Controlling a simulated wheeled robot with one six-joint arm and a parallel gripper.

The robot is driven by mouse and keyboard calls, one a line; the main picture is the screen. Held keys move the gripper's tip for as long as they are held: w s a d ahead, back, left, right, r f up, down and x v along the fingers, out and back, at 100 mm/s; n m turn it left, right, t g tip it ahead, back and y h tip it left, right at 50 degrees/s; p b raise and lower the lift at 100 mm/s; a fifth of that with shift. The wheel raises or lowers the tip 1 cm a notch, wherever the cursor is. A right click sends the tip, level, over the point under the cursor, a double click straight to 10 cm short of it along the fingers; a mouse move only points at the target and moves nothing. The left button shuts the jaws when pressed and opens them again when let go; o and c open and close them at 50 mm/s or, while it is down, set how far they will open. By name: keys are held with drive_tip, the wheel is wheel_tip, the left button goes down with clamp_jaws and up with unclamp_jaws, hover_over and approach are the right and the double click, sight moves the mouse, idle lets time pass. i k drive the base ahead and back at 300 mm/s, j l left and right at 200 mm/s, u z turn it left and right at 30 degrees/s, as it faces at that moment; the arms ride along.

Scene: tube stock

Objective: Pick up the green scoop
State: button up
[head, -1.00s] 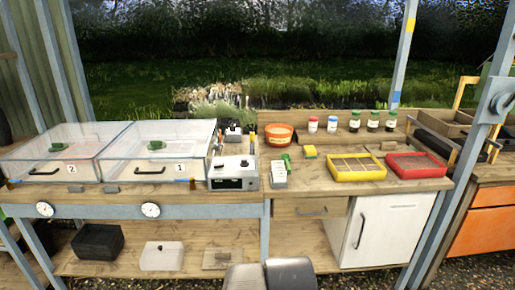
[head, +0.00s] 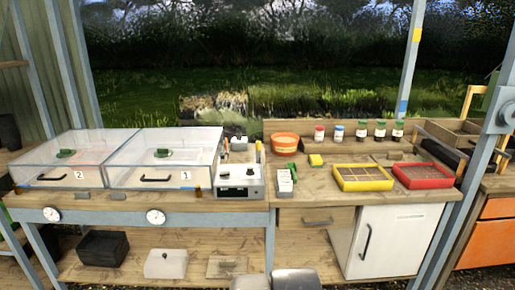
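A small green object (head: 292,167) shows on the wooden bench, at the back end of a white holder (head: 285,182). It may be the green scoop, but it is too small to tell its shape. Other green items sit inside the clear boxes, one in box 2 (head: 65,153) and one in box 1 (head: 163,153); I cannot tell what they are. Grey rounded parts of my own body show at the bottom edge. My gripper's fingertips are not in view.
Right of the white holder lie a yellow sponge-like block (head: 316,160), a yellow tray (head: 362,178) and a red tray (head: 423,176). An orange bowl (head: 285,140) and several capped bottles stand behind. A grey device (head: 238,180) stands left. Bare wood (head: 310,185) lies right of the holder.

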sight(292, 166)
drive_tip(key=i+l+u, duration=0.1)
drive_tip(key=i, duration=0.3)
drive_tip(key=i+l+u, duration=0.15)
drive_tip(key=i, duration=0.25)
drive_tip(key=i+l+u, duration=0.1)
drive_tip(key=i, duration=0.35)
drive_tip(key=i+l+u, duration=0.1)
drive_tip(key=i, duration=0.25)
drive_tip(key=l, duration=0.1)
